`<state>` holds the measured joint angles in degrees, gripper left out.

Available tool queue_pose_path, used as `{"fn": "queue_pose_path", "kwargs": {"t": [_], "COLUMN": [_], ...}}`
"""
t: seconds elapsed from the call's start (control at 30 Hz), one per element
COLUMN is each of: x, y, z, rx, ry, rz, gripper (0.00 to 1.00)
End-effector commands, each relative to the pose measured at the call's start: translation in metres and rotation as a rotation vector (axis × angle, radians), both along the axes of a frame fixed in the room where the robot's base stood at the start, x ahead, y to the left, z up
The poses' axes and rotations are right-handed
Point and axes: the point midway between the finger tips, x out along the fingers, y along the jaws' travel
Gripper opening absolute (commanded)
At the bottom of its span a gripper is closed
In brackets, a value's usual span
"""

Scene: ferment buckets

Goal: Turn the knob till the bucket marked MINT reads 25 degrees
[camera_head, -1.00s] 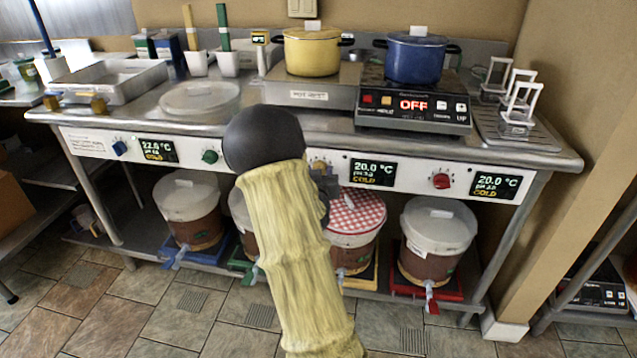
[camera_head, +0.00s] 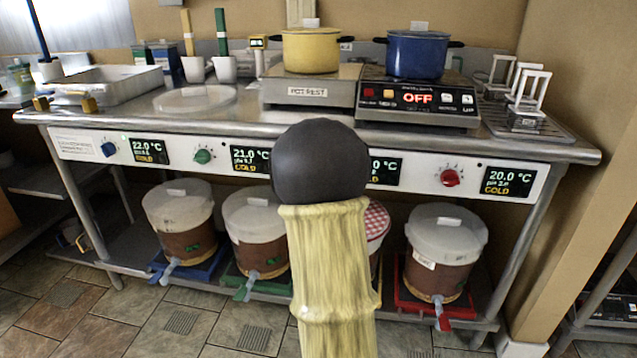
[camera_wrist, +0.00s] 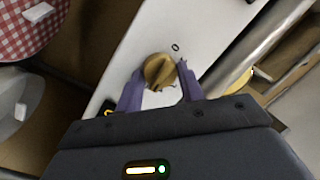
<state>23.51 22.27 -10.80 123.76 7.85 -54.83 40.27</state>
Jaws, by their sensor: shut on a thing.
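In the wrist view my gripper (camera_wrist: 160,79) is shut on the brass-yellow knob (camera_wrist: 158,69), with one purple finger on each side. In the head view my arm hides the gripper and that knob. The display (camera_head: 384,171) beside them is partly covered and shows "0 °C" and COLD. The bucket with the red checkered cover (camera_head: 376,226) stands below, mostly behind my arm. Other buckets stand on the blue, green and red trays: a left one (camera_head: 180,221), a middle one (camera_head: 256,231) and a right one (camera_head: 443,253). I cannot read which is marked MINT.
The panel also has a blue knob (camera_head: 108,149) with a 22.0 °C display (camera_head: 149,151), a green knob (camera_head: 203,156) with 21.0 °C (camera_head: 250,160), and a red knob (camera_head: 450,178) with 20.0 °C (camera_head: 508,183). Yellow (camera_head: 310,51) and blue (camera_head: 415,58) pots stand above.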

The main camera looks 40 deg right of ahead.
Motion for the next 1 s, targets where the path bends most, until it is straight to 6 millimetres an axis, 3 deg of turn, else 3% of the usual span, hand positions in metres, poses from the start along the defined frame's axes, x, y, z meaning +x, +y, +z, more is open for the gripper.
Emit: {"fn": "queue_pose_path", "kwargs": {"t": [0.67, 0.7, 0.77, 0.8, 1.0], "x": [0.0009, 0.0009, 0.0008, 0.0007, 0.0002], "y": [0.0014, 0.0014, 0.0013, 0.0011, 0.0003], "z": [-0.0023, -0.0023, -0.0021, -0.0019, -0.001], "rx": [0.059, 0.059, 0.058, 0.058, 0.057], "ry": [-0.061, -0.061, -0.061, -0.062, -0.063], "rz": [0.003, 0.003, 0.003, 0.002, 0.001], "gripper": [0.15, 0.44, 0.56, 0.6, 0.6]}}
